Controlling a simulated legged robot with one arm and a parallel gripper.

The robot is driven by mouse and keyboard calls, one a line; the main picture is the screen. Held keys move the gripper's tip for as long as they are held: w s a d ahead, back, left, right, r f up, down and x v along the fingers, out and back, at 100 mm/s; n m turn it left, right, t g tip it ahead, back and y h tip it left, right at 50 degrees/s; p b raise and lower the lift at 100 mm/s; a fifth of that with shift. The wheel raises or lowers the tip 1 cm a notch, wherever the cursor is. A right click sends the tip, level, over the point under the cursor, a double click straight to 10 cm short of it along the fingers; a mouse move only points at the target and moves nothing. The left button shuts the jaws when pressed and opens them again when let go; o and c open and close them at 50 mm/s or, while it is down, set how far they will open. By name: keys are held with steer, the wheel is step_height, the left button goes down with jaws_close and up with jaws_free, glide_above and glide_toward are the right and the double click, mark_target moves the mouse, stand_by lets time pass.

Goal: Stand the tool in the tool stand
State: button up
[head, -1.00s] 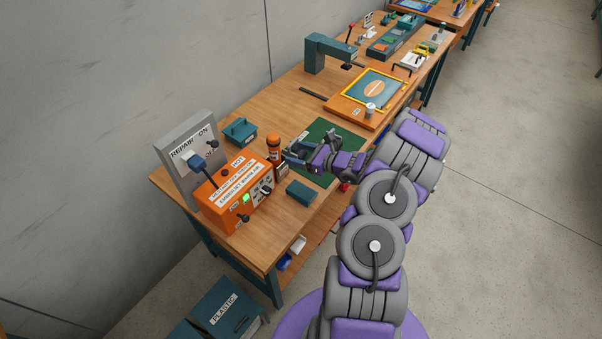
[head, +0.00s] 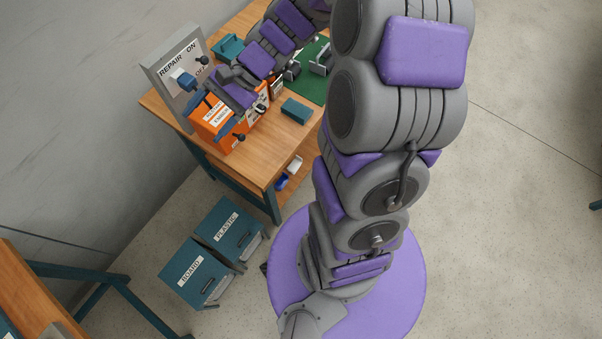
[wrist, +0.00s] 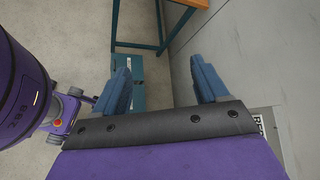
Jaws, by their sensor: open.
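My gripper (head: 218,120) is open over the orange box, with its blue fingers apart. In the wrist view my gripper (wrist: 163,88) has nothing between its fingers, only floor and wall behind. I cannot pick out the tool or the tool stand for sure. My arm covers part of the bench behind the orange box. The orange box (head: 207,128) stands on the bench, partly hidden by my gripper.
A grey panel (head: 162,52) with a blue switch handle stands behind the box. A small teal block (head: 296,111) lies to its right. A green mat (head: 312,88) carries grey fixtures. Teal bins marked PLASTIC (head: 229,228) and BOARD (head: 193,272) stand on the floor.

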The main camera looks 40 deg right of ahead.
steer(key=s+r+n+g+h, duration=0.25)
steer(key=s+n+h, duration=0.4)
steer(key=s, duration=0.85)
steer(key=s+d+n+h, duration=0.4)
steer(key=s+d+h, duration=0.1)
steer(key=s+d, duration=0.2)
steer(key=shift+s+d+r+t, duration=0.15)
steer(key=shift+s+r+t, duration=0.15)
steer(key=shift+s, duration=0.35)
steer(key=shift+f, duration=0.1)
steer(key=shift+f+b, duration=0.35)
steer(key=shift+b, duration=0.05)
